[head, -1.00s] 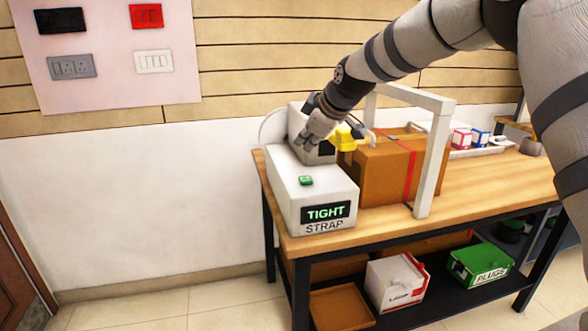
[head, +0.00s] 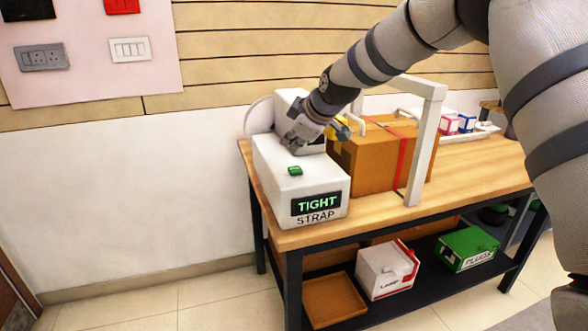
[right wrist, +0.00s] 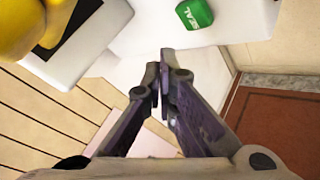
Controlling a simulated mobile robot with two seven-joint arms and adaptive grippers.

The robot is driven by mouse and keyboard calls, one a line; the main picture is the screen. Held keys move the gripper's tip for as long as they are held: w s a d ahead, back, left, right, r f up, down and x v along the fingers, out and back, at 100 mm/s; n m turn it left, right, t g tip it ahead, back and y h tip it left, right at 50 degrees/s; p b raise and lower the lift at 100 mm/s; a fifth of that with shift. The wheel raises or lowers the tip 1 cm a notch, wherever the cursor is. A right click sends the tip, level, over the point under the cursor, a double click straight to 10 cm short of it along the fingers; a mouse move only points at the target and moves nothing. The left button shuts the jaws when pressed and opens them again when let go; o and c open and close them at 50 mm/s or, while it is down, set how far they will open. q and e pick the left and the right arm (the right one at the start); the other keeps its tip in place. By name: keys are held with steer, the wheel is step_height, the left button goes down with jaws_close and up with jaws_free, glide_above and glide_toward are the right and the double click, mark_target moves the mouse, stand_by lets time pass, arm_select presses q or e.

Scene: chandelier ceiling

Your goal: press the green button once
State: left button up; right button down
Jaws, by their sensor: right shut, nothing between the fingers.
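The green button (head: 295,170) sits on top of the white strapping machine (head: 275,185), whose front display reads TIGHT above the word STRAP. In the right wrist view the button (right wrist: 195,14) shows at the top, with the word SEAL on it. My right gripper (head: 292,143) is shut and empty, above the machine and just behind the button in the head view. In the right wrist view its fingertips (right wrist: 160,78) are together and apart from the button. My left gripper is not in view.
A cardboard box (head: 378,160) with a red strap stands right of the machine under a white arch (head: 427,140). A yellow part (head: 341,127) is beside my right gripper. The wooden table (head: 465,165) has boxes on its lower shelf. Open floor lies to the left.

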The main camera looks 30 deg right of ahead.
mark_target(292, 169)
steer(key=shift+f, duration=1.55)
steer(key=shift+f, duration=0.45)
steer(key=shift+f, duration=0.55)
stand_by(0.9)
steer(key=shift+r, duration=1.05)
